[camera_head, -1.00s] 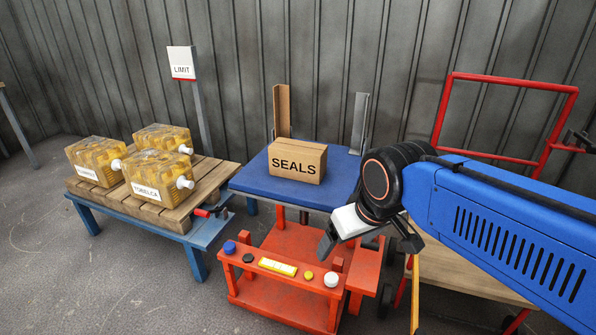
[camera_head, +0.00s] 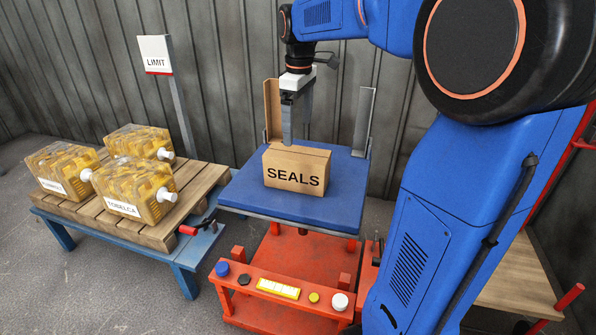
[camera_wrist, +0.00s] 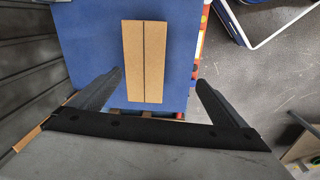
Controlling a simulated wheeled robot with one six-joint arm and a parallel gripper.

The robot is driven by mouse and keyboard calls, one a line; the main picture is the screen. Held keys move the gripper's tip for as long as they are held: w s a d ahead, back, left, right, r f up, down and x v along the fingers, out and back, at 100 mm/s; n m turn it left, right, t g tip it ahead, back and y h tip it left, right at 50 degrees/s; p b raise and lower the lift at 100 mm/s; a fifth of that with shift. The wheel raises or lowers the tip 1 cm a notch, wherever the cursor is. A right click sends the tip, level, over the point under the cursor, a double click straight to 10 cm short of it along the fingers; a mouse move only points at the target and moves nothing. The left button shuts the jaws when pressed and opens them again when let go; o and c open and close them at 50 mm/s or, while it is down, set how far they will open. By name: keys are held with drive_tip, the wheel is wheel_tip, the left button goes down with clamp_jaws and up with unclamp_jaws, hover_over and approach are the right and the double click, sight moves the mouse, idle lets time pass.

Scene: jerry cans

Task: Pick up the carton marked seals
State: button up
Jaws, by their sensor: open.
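The carton marked SEALS (camera_head: 296,169) is a brown cardboard box standing upright on the blue platform (camera_head: 245,196). In the wrist view I see its top (camera_wrist: 146,62) with a dark seam along its length. My gripper (camera_head: 289,138) points down at the carton's back edge in the head view; how much height lies between them is hard to tell. In the wrist view my gripper (camera_wrist: 158,82) has its two dark fingers spread wider than the carton, with nothing between them. The carton lies mostly ahead of the fingertips there.
Brown (camera_head: 272,110) and grey (camera_head: 364,118) uprights stand at the platform's back corners. A red cart (camera_head: 290,255) with knobs stands in front. Left, a pallet (camera_head: 150,232) holds several yellow jerry cans (camera_head: 135,190) beside a LIMIT sign (camera_head: 155,53). A corrugated wall rises behind.

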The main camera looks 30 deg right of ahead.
sight(297, 153)
drive_tip(key=w+d+n, duration=0.1)
drive_tip(key=w+d, duration=0.1)
drive_tip(key=w, duration=0.2)
drive_tip(key=shift+g, duration=0.3)
wheel_tip(297, 153, down, 12)
drive_tip(key=shift+w+f, duration=0.1)
drive_tip(key=shift+f, duration=2.7)
drive_tip(key=c, duration=1.8)
drive_tip(key=shift+c, duration=0.2)
